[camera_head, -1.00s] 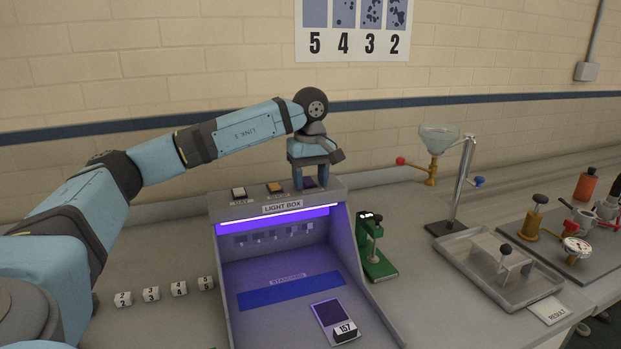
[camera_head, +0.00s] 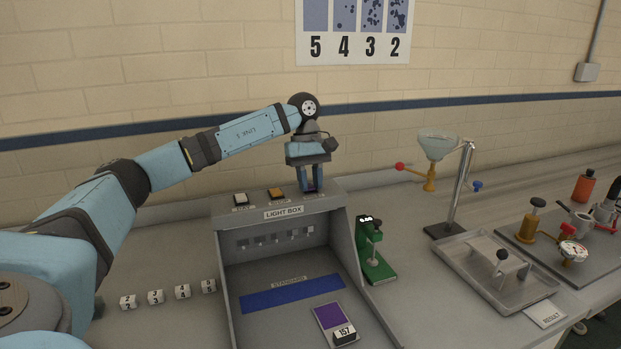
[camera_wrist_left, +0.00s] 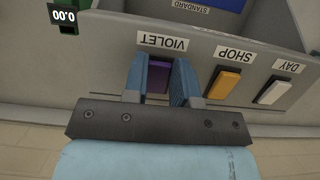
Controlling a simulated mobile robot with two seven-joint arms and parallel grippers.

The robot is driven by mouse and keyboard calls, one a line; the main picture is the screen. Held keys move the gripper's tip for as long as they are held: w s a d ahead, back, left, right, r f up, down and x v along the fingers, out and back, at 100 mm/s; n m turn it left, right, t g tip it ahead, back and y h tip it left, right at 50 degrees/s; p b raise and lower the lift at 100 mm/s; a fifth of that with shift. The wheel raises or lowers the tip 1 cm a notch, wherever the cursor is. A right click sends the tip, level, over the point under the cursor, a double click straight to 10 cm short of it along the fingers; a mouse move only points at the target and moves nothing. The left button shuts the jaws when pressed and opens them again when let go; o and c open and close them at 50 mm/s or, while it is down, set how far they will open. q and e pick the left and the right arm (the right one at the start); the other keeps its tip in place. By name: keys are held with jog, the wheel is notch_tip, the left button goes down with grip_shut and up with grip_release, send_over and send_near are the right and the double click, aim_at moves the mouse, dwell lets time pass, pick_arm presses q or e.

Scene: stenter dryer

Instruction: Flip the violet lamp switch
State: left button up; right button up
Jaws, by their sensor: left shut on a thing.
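The violet lamp switch is a small purple rocker on top of the light box (camera_head: 283,211), at the right end of its row. In the left wrist view the switch (camera_wrist_left: 158,80) sits under the VIOLET label (camera_wrist_left: 163,42), between my finger pads. My left gripper (camera_head: 311,187) points down at it and is shut on it; in the head view the fingers mostly hide it. The light box interior shows no violet glow. My right gripper is not in view.
The orange SHOP switch (camera_wrist_left: 223,83) and white DAY switch (camera_wrist_left: 273,92) are beside the violet one. A green gauge (camera_head: 375,250) stands right of the box. Numbered blocks (camera_head: 168,294) lie to its left. A purple swatch (camera_head: 331,316) with a 157 tag lies inside.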

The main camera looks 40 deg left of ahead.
pick_arm(q)
jog(key=o, duration=0.9)
jog(key=p+v, duration=0.2)
jog(key=v, duration=1.1)
jog(key=shift+a+r, duration=0.1)
jog(key=shift+r, duration=0.3)
